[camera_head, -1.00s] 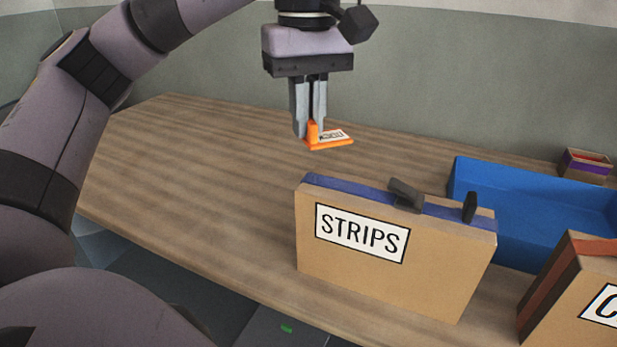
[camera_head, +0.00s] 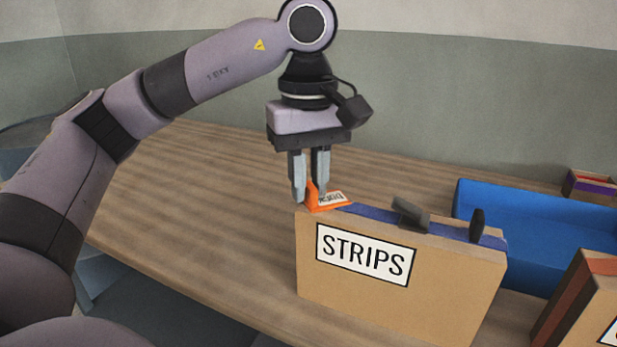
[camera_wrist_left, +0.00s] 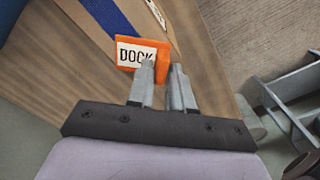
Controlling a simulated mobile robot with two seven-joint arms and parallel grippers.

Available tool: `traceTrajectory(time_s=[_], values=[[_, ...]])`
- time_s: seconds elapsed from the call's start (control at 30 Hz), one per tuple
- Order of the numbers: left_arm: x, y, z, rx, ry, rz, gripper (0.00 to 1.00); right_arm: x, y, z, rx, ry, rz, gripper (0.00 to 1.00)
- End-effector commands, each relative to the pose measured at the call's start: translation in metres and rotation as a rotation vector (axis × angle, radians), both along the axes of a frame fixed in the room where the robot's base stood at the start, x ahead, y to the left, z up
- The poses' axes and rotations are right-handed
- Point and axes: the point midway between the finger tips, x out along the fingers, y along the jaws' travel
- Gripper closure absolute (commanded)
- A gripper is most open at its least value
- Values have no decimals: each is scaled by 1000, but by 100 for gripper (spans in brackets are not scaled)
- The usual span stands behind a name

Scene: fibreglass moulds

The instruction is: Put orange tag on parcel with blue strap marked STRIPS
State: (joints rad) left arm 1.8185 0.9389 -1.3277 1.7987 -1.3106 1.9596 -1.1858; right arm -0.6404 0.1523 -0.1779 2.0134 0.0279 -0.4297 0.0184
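The parcel marked STRIPS (camera_head: 400,290) is a tan upright box with a white label on its front. A blue strap (camera_head: 375,213) runs along its top, with two dark upright pieces on it. My left gripper (camera_head: 309,197) points down at the parcel's left top end, shut on the raised fin of the orange tag (camera_head: 327,207). The tag has a white label, reading DOCK in the left wrist view (camera_wrist_left: 136,54). It lies flat at the strap's left end, at the parcel's top; whether it fully rests there I cannot tell. My right gripper is out of view.
A blue open tray (camera_head: 520,217) stands behind the parcel to the right. Another box with a reddish strap (camera_head: 585,300) is at the front right, and a small box (camera_head: 590,184) at the back right. The wooden table (camera_head: 210,200) is clear on the left.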

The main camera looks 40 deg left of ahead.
Motion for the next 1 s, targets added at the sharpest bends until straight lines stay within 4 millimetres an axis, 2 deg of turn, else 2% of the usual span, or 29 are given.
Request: traceTrajectory(time_s=[0.3, 0.47, 0.8, 1.0], values=[[0, 0, 1, 1, 1, -1, 64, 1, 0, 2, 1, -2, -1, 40], [0, -1, 12, 0, -2, -1, 64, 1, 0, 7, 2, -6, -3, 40], [0, 0, 83, 1, -3, -1, 64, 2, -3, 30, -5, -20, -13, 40], [0, 0, 112, 2, -1, -2, 64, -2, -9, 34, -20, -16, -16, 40]])
